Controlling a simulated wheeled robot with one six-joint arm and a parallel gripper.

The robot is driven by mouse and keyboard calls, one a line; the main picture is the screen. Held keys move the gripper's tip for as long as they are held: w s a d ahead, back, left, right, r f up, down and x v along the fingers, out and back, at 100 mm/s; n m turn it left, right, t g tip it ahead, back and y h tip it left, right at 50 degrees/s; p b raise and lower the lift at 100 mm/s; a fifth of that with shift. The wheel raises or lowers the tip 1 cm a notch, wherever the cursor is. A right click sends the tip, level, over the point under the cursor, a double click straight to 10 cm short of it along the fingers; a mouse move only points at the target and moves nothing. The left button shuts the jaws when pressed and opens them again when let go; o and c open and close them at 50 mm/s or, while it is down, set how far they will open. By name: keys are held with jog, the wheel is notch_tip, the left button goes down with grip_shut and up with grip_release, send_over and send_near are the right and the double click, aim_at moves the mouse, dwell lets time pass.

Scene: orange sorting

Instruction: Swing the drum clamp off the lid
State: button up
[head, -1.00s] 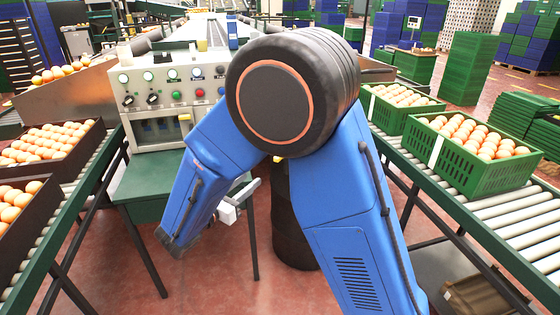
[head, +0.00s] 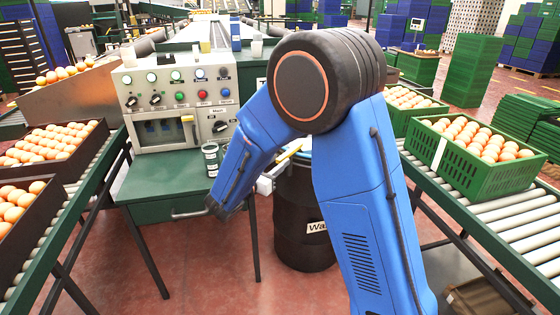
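A black drum (head: 300,215) stands on the floor right of the green table, with a white label that is partly hidden. A strip of its pale blue lid (head: 306,146) shows behind my arm. My gripper (head: 280,170) is a small whitish shape at the drum's upper left edge, mostly behind my blue forearm. A pale yellow bar (head: 289,155) shows beside it over the lid area; I cannot tell whether it is the clamp. My arm hides much of the drum top, and I cannot see the fingers' opening or any contact.
The green table (head: 160,182) with a control panel (head: 178,100) is left of the drum. A dark cup (head: 211,160) stands on the table. Roller conveyors flank both sides; the right one carries green crates (head: 477,140) of oranges. Red floor is open in front of the drum.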

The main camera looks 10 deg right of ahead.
aim_at(284, 154)
jog(key=shift+x, duration=1.05)
grip_shut()
jog(key=shift+w+a+m+g+h, duration=0.25)
jog(key=shift+m+g+h, duration=0.15)
jog(key=shift+m+g, duration=0.15)
jog(key=shift+w+a+m+g+h, duration=0.2)
jog(key=shift+w+m+g+h, duration=0.05)
jog(key=shift+m+g+h, duration=0.25)
jog(key=shift+w+a+m+g+h, duration=0.1)
jog(key=shift+w+m+g+h, duration=0.2)
jog(key=shift+m+g+h, duration=0.55)
jog(key=shift+w+a+m+g+h, duration=0.15)
jog(key=shift+w+m+g, duration=0.25)
jog(key=shift+g, duration=0.9)
jog(key=shift+s, duration=0.15)
grip_release()
jog(key=shift+a, duration=0.1)
